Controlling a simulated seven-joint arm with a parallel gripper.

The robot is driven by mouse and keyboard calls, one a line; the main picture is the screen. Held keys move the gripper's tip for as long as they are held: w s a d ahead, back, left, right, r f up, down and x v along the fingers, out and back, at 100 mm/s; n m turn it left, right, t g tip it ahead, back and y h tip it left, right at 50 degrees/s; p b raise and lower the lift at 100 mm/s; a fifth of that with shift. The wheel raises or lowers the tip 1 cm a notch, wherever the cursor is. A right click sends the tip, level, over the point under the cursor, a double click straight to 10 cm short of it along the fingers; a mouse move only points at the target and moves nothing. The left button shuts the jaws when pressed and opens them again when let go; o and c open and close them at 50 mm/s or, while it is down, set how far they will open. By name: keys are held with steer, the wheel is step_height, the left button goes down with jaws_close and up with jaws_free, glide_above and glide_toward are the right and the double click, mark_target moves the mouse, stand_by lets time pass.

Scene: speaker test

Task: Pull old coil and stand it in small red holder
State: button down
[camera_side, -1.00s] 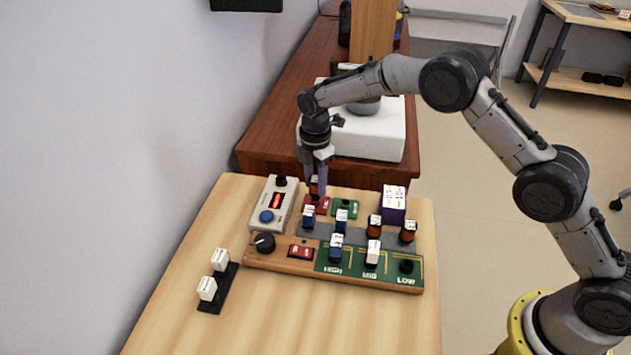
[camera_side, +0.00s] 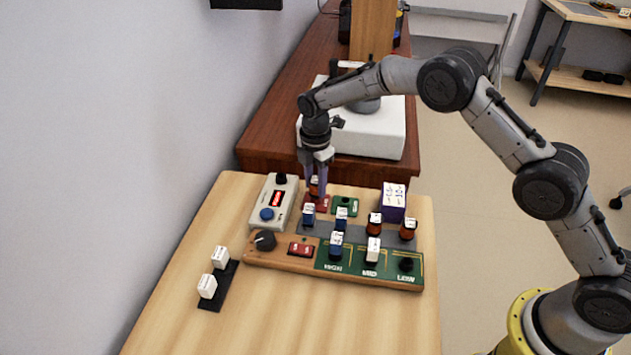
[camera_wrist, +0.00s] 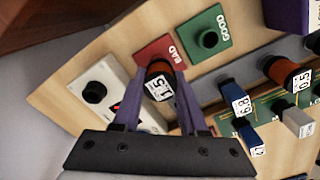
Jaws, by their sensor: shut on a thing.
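My gripper (camera_side: 315,188) points down at the far side of the board and is shut on a copper-and-black coil (camera_wrist: 158,72). The coil's white label reads about 1.5, and it shows between the purple fingers in the side view. The coil is upright at the small red holder (camera_side: 324,207), marked BAD in the wrist view (camera_wrist: 152,50). The coil and fingers hide the holder's middle, so I cannot tell whether the coil is fully seated. The green board (camera_side: 389,271) has HIGH, MID and LOW places. A blue coil is at HIGH, a white one at MID; LOW shows only a black peg (camera_side: 406,264).
A green GOOD holder (camera_side: 345,207) with a bare black peg sits right of the red one. A grey tester (camera_side: 273,203) stands left. Blue and copper coils stand on a grey strip (camera_side: 357,234), near a purple box (camera_side: 393,203). Two white blocks (camera_side: 207,286) stand front left.

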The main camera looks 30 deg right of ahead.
steer(key=shift+f, duration=0.5)
stand_by(1.0)
steer(key=shift+c, duration=1.8)
jaws_free()
steer(key=shift+r, duration=3.8)
